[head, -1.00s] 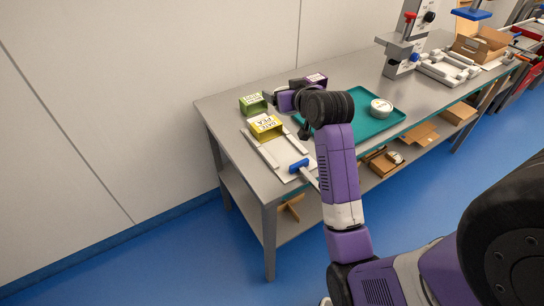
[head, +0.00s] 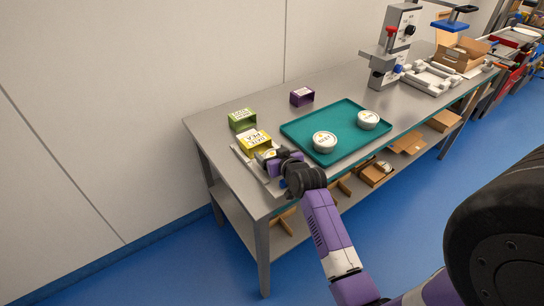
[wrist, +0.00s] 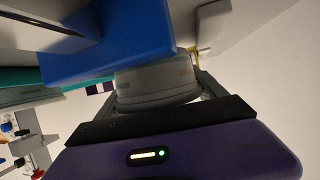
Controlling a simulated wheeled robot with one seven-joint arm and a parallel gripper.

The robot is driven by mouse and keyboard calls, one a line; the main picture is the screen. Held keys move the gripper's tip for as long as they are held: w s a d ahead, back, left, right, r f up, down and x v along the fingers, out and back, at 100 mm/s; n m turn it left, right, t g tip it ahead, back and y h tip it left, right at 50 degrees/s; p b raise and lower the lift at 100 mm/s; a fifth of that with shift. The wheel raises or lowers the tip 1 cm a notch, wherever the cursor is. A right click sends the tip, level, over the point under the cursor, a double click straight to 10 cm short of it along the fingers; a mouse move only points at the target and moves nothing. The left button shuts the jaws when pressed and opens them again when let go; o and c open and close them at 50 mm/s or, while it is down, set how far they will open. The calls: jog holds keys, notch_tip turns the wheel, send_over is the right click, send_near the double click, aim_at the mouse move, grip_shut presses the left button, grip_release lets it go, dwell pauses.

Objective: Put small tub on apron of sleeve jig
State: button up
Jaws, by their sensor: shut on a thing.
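The sleeve jig (head: 246,166) is a pale plate with rails at the near left end of the bench. A yellow sleeve (head: 255,141) stands in it. My gripper (head: 266,156) is low over the jig's near part, just in front of the yellow sleeve. In the wrist view my gripper (wrist: 157,88) is shut on a small round whitish tub (wrist: 155,80). The jig's blue pusher (wrist: 110,45) looms close beside the tub there. The apron is mostly hidden by my gripper and wrist, and I cannot tell whether the tub touches it.
A teal tray (head: 346,123) holds two white tubs, one nearer (head: 324,142) and one farther (head: 368,120). A green sleeve (head: 242,120) and a purple sleeve (head: 302,96) stand behind. A grey press (head: 393,50) is farther right. Bare bench lies between sleeves.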

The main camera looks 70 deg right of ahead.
jog(key=shift+f, duration=0.7)
jog(key=shift+f, duration=0.2)
jog(key=o, duration=1.5)
jog(key=shift+o, duration=0.2)
